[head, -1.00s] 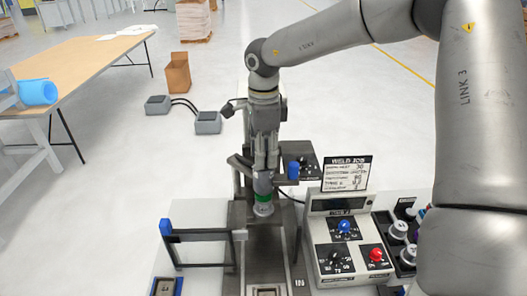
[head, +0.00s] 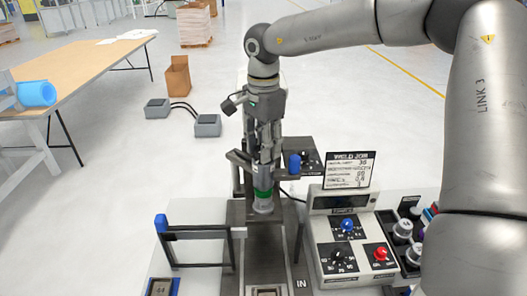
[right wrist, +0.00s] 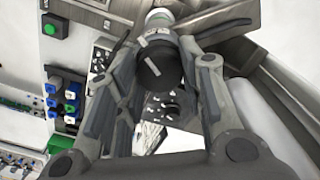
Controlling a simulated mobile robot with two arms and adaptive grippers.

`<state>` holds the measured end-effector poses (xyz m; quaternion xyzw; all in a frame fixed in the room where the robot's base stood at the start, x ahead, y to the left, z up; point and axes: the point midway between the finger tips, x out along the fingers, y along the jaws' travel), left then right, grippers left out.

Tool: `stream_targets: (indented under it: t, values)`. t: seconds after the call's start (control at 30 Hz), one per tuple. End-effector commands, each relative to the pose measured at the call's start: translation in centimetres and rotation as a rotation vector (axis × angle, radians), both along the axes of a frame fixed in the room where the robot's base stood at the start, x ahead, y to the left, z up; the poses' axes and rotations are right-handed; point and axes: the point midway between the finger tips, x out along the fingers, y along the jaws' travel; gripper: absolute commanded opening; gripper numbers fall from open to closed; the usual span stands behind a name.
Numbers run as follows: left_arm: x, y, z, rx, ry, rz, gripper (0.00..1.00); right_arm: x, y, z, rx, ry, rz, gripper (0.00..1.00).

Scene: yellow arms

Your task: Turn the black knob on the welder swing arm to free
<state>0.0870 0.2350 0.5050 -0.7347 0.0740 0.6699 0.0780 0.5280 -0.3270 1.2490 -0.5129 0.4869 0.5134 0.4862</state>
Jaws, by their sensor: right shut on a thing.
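The black knob (right wrist: 161,66) shows in the right wrist view as a round black cap with a white mark, set on the swing arm of the welder. My right gripper (head: 264,172) comes down on it from above in the head view. In the right wrist view its two fingers stand on either side of the knob, and the gripper (right wrist: 164,48) is shut on it. In the head view the fingers hide most of the knob. A green ring (head: 263,193) shows just below the fingers. The lettering around the knob cannot be read. My left gripper is not in view.
A control box (head: 322,262) with blue and red knobs stands at the right, below a WELD JOB sign (head: 346,170). A dark frame with a blue end (head: 161,223) stands at the left. A blue handle (head: 294,164) sits close beside the gripper.

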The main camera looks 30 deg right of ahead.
Motion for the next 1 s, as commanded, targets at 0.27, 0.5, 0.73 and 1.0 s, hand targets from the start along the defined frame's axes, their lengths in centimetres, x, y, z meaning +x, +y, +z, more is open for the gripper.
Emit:
stream_targets:
  t: [0.27, 0.5, 0.73, 1.0]
  values:
    - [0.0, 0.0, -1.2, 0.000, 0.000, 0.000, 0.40, 0.1, 0.0, 0.0, 0.001, -0.004, 0.262, 0.12]
    - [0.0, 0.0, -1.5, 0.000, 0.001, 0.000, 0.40, 0.1, 0.0, 0.0, 0.002, -0.004, 0.491, 0.12]
    - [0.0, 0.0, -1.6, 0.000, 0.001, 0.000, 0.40, 0.1, 0.0, 0.1, 0.001, -0.005, 0.709, 0.12]
    - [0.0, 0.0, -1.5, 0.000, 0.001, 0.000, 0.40, 0.1, 0.0, 0.2, 0.000, -0.004, 0.965, 0.12]
